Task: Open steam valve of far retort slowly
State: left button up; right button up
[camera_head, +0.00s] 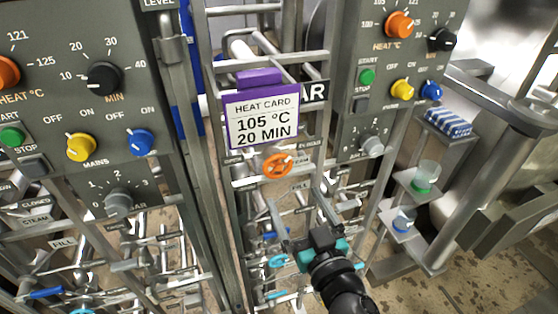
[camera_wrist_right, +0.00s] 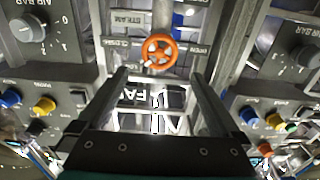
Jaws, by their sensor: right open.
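The orange steam valve handwheel (camera_head: 278,164) sits in the middle of the head view, below the heat card, on the pipework between the two panels. It also shows in the right wrist view (camera_wrist_right: 159,50), with labels reading STEAM, CLOSED and OPEN around it. My right gripper (camera_head: 295,198) is open and empty, below the wheel in the head view, its fingers pointing up towards it. In the right wrist view the open fingers (camera_wrist_right: 160,77) lie on either side below the wheel and apart from it. My left gripper is not in view.
A white and purple heat card (camera_head: 261,118) reads 105 °C, 20 MIN. Control panels with knobs stand left (camera_head: 60,130) and right (camera_head: 385,75). Pipes and small levers crowd the space around my right arm. A stand with small jars (camera_head: 424,175) is at the right.

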aim_at(279, 168)
jog(key=p+x, duration=0.1)
jog(key=x, duration=1.1)
jog(key=shift+w, duration=0.25)
jog(key=c, duration=1.1)
